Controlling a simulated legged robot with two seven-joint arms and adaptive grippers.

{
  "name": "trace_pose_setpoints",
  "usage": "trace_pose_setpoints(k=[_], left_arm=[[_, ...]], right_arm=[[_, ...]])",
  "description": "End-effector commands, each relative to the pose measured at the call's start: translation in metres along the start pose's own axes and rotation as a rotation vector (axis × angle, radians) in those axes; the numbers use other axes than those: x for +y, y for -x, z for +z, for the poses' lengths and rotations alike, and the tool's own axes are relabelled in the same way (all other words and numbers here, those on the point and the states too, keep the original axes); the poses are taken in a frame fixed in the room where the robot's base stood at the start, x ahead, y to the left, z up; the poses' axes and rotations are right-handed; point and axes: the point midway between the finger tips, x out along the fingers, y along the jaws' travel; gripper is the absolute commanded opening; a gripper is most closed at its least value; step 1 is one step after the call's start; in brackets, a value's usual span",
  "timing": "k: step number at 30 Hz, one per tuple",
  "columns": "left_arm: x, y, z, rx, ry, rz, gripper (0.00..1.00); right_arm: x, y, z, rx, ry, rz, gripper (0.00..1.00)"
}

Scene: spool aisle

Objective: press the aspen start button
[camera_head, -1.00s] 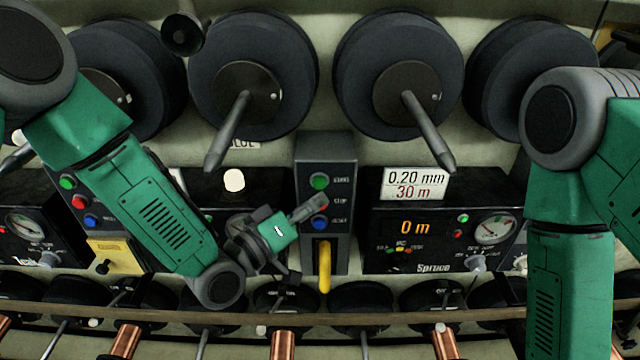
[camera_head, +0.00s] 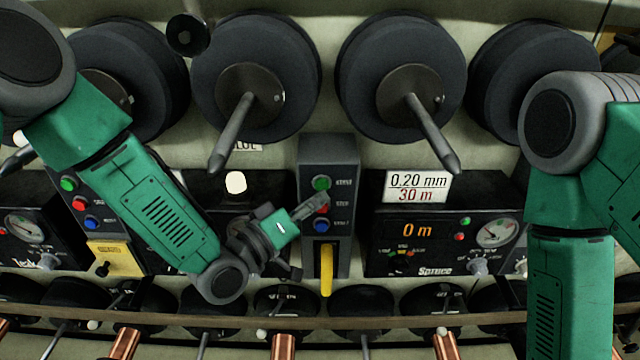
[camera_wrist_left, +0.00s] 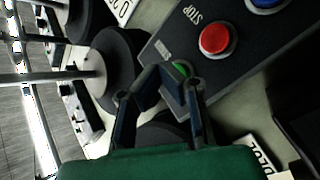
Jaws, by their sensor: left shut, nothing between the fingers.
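A grey control box (camera_head: 341,150) in the middle carries a green button (camera_head: 321,183) on top, a red button below it and a blue button (camera_head: 321,226) lowest. My left gripper (camera_head: 318,198) is shut and empty, its tips in front of this box, near the green and red buttons. In the left wrist view the closed fingers (camera_wrist_left: 165,78) partly cover the green button (camera_wrist_left: 182,68); I cannot tell if they touch it. The red button (camera_wrist_left: 215,39) shows beside it, marked STOP. I read no "Aspen" name; the machine front left of the box is partly hidden by my arm.
A yellow lever (camera_head: 326,270) hangs under the blue button. The Spruce machine panel (camera_head: 435,269) stands right of the box. Another button box with a green button (camera_head: 69,184) is at the left, beside my arm. Large dark spools with protruding spindles (camera_head: 432,133) line the upper wall.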

Motion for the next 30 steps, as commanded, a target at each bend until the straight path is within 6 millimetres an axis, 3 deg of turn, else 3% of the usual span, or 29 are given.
trace_pose_setpoints(k=[30], left_arm=[[-0.0043, -0.0028, -0.0074, -0.001, -0.001, 0.001, 0.0]], right_arm=[[0.0, -0.002, 0.0001, 0.0, 0.0, 0.0, 0.32]])
